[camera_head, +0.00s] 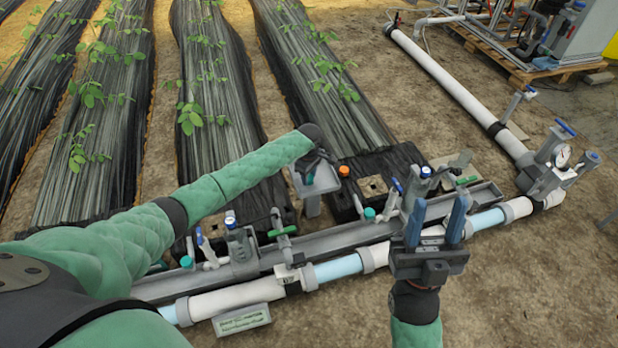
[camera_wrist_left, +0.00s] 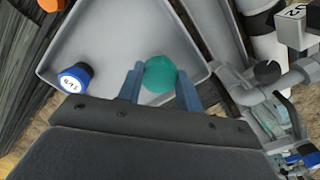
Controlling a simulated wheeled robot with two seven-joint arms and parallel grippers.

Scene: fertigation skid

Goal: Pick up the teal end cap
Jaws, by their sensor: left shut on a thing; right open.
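The teal end cap (camera_wrist_left: 160,74) sits between the two blue-grey fingers of my left gripper (camera_wrist_left: 160,88) in the left wrist view. The gripper is shut on it, over a grey tray (camera_wrist_left: 120,28). I cannot tell whether the cap touches the tray floor. My right gripper (camera_head: 436,222) is open and empty, fingers upward, in front of the pipe. Other teal caps (camera_head: 186,261) (camera_head: 369,213) show along the skid.
A blue cap with a white label (camera_wrist_left: 73,78) is near the held cap in the wrist view. An orange cap (camera_head: 344,171) lies beyond the tray. A white and blue pipe (camera_head: 338,268) with valves and a grey channel crosses the front. Bare soil (camera_head: 540,275) is at the right.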

